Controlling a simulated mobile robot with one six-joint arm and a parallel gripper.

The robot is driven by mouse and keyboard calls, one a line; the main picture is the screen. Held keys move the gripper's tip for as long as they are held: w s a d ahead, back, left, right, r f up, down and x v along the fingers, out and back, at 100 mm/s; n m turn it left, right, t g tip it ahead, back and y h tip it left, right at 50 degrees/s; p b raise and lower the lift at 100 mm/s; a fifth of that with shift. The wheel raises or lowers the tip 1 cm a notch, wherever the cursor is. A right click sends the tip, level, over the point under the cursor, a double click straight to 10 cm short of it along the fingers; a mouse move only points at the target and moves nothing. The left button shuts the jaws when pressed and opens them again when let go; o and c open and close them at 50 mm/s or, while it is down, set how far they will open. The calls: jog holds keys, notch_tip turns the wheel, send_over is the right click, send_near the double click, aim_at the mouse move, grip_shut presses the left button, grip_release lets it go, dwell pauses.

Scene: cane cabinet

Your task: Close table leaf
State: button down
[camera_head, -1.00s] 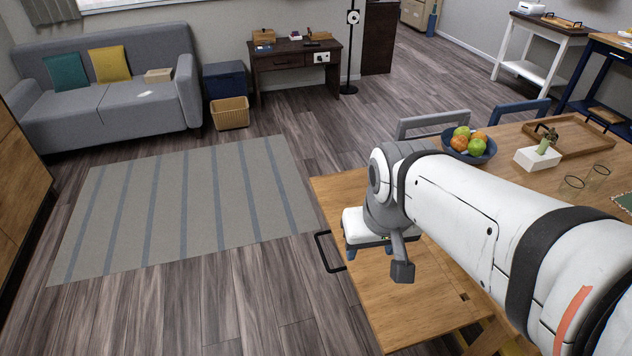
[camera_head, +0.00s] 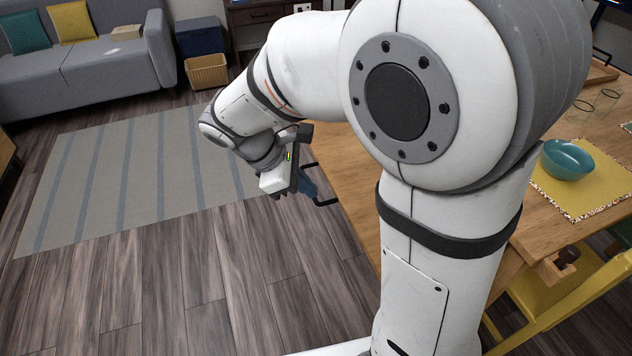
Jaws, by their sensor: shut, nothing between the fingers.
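The wooden table leaf (camera_head: 352,205) is at the left end of the table, its surface level with the tabletop as far as I can see. My arm hides much of the leaf and its seam. A black bar handle (camera_head: 327,202) sticks out from the leaf's left edge, partly hidden by my gripper. I cannot tell whether the fingers touch the handle.
A yellow placemat (camera_head: 590,190) with a teal bowl (camera_head: 567,159) lies on the table at right. A yellow chair (camera_head: 560,305) stands at the table's near side. Open wood floor (camera_head: 230,290) and a striped rug (camera_head: 130,175) lie to the left.

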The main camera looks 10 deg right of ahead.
jog(key=w+a+f+n+t+h+b, duration=0.1)
jog(key=w+a+f+n+h+b, duration=0.3)
jog(key=f, duration=0.3)
jog(key=w+d+f+y+b, duration=0.1)
jog(key=d+f+b, duration=0.2)
jog(key=d+f, duration=0.3)
jog(key=shift+d+n+b, duration=0.3)
jog(key=shift+d+b, duration=0.1)
jog(key=shift+d, duration=1.75)
jog(key=shift+f, duration=0.1)
